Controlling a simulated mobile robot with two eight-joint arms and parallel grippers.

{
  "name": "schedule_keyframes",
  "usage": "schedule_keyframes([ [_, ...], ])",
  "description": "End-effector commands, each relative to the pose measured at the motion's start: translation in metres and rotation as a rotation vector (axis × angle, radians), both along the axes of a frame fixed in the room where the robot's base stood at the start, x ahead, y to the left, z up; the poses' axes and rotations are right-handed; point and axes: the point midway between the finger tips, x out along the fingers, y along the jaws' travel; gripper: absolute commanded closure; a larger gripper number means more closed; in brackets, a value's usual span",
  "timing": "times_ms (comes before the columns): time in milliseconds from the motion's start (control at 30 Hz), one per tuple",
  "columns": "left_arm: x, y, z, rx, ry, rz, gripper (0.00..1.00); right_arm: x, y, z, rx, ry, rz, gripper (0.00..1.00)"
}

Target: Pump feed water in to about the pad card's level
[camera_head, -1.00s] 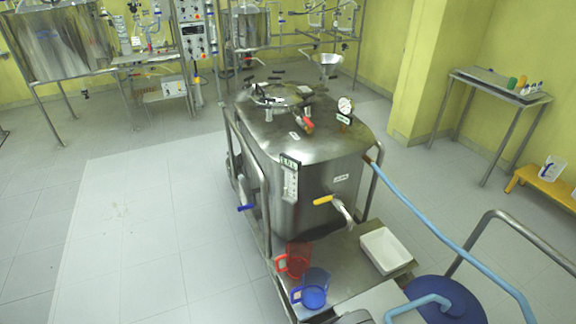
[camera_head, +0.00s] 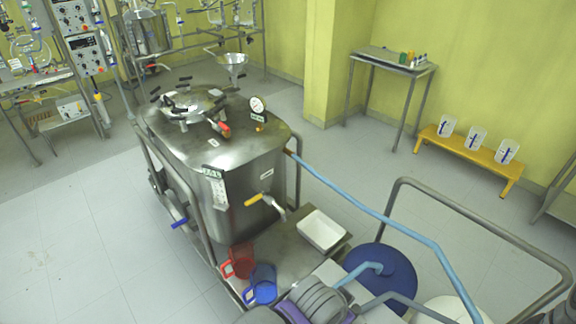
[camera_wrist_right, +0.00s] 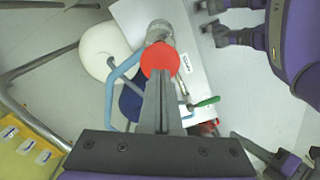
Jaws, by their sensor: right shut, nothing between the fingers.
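The steel tank (camera_head: 235,150) stands mid-left in the head view, with a dial gauge (camera_head: 257,104) on top. A pale level-scale card (camera_head: 217,187) is on its front; its marks are too small to read. A yellow-handled tap (camera_head: 262,199) is on its side. A light blue hose (camera_head: 380,216) runs from the tank to the right. In the right wrist view, my right gripper (camera_wrist_right: 159,76) is shut and empty, its tips over a round red knob (camera_wrist_right: 160,57); I cannot tell whether they touch.
A red jug (camera_head: 239,262), a blue jug (camera_head: 262,284) and a white tray (camera_head: 323,231) sit below the tap. A blue drum (camera_head: 390,270) and a curved rail (camera_head: 470,205) are to the right. The left floor is clear.

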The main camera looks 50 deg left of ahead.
Motion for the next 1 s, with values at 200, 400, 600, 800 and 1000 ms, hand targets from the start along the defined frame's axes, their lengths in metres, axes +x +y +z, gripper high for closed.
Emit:
schedule_keyframes([
  [200, 0.000, 0.000, -0.001, 0.000, 0.001, 0.000, 1.00, 0.000, 0.000, 0.000, 0.000, 0.000, 0.000, 1.00],
  [400, -0.002, 0.000, -0.004, 0.000, 0.004, 0.000, 1.00, -0.001, 0.000, -0.005, 0.000, 0.001, 0.000, 1.00],
  [600, -0.008, 0.000, -0.017, 0.000, 0.016, 0.000, 1.00, -0.001, 0.000, -0.022, 0.000, 0.004, 0.000, 1.00],
  [800, -0.014, 0.000, -0.031, 0.000, 0.027, 0.000, 1.00, -0.001, 0.000, -0.040, -0.001, 0.003, 0.000, 1.00],
  [1000, -0.019, 0.000, -0.043, 0.000, 0.036, 0.000, 1.00, -0.001, 0.000, -0.057, 0.000, 0.001, 0.000, 1.00],
])
